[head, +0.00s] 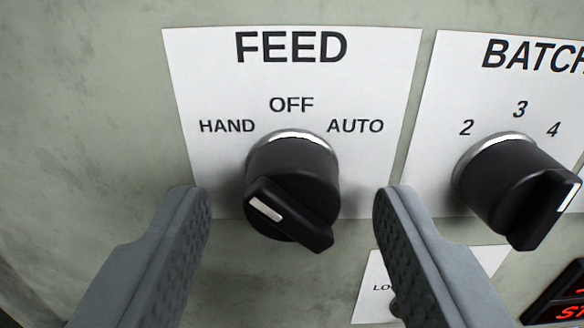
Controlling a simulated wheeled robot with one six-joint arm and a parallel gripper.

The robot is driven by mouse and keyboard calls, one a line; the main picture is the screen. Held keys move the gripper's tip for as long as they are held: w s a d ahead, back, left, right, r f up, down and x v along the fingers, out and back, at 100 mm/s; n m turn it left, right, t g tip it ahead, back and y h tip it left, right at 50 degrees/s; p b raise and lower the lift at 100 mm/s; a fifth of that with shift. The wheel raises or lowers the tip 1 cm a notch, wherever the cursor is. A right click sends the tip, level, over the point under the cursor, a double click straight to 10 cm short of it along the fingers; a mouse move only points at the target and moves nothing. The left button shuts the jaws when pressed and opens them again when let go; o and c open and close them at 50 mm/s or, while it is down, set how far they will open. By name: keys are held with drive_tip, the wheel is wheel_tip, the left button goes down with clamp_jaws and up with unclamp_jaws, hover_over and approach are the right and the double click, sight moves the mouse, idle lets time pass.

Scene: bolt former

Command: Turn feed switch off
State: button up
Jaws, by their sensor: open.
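The feed switch (293,185) is a black rotary knob with a silver collar, at the middle of the head view. It sits on a white FEED plate (215,85) marked HAND, OFF and AUTO. Its handle bar is tilted, with the white marker line at the upper left end, towards HAND. My gripper (293,205) is open, with one grey finger to the left of the knob and one to the right. Gaps show between both fingers and the knob, and nothing is held.
A similar black BATCH knob (510,185) stands out from its plate on the right, near my right finger. A small white label (375,290) is partly hidden behind that finger. A black display with red characters (560,300) is at the lower right. Bare grey panel lies to the left.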

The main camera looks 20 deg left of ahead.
drive_tip(key=shift+w+a, duration=0.1)
drive_tip(key=shift+w, duration=0.3)
drive_tip(key=c, duration=1)
drive_tip(key=shift+m, duration=0.3)
drive_tip(key=m, duration=0.4)
drive_tip(key=shift+m, duration=2)
